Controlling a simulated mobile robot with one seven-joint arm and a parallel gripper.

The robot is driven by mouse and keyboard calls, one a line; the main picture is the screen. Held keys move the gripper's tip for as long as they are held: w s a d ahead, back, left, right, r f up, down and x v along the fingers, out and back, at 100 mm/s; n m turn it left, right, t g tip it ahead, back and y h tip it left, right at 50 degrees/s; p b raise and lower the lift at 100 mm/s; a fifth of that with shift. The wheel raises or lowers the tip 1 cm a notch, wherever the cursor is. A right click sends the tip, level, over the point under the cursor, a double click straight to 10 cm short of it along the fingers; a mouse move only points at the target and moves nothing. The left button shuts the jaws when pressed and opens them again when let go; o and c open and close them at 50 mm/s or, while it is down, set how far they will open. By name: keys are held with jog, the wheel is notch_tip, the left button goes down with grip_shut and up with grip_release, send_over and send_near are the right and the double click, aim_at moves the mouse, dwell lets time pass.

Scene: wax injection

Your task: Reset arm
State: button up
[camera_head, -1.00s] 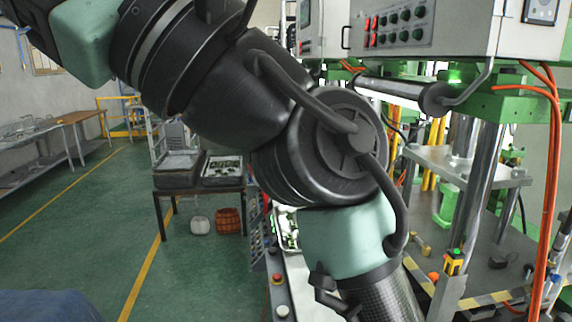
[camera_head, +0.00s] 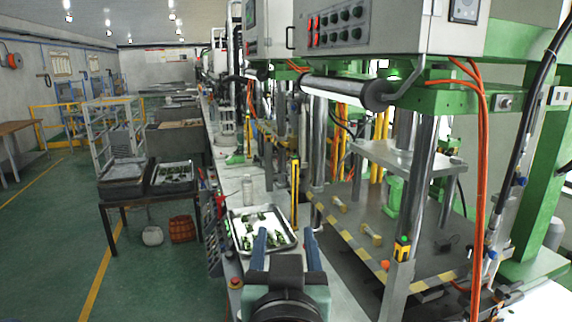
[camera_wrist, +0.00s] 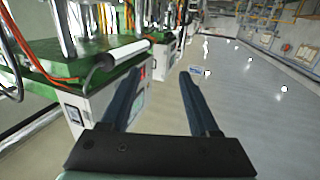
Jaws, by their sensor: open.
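My gripper (camera_head: 285,243) is at the bottom middle of the head view, its two blue-grey fingers apart with nothing between them. In that view it appears just in front of a metal tray (camera_head: 291,246) of green parts on the white bench. In the wrist view my gripper (camera_wrist: 160,92) also shows open and empty. That view looks tilted across the room, with the machine's control box (camera_wrist: 122,98) behind the left finger.
The green press machine (camera_head: 440,95) with a roller and orange hoses stands on the right. A dark side table (camera_head: 150,195) with trays of parts stands at left. Buckets (camera_head: 182,229) sit on the floor. The green floor aisle on the left is clear.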

jog(key=s+r+t+b, duration=0.9)
jog(key=s+r+b, duration=0.1)
jog(key=s+r, duration=0.2)
jog(key=shift+s+r+t, duration=0.25)
jog(key=shift+s+t, duration=0.05)
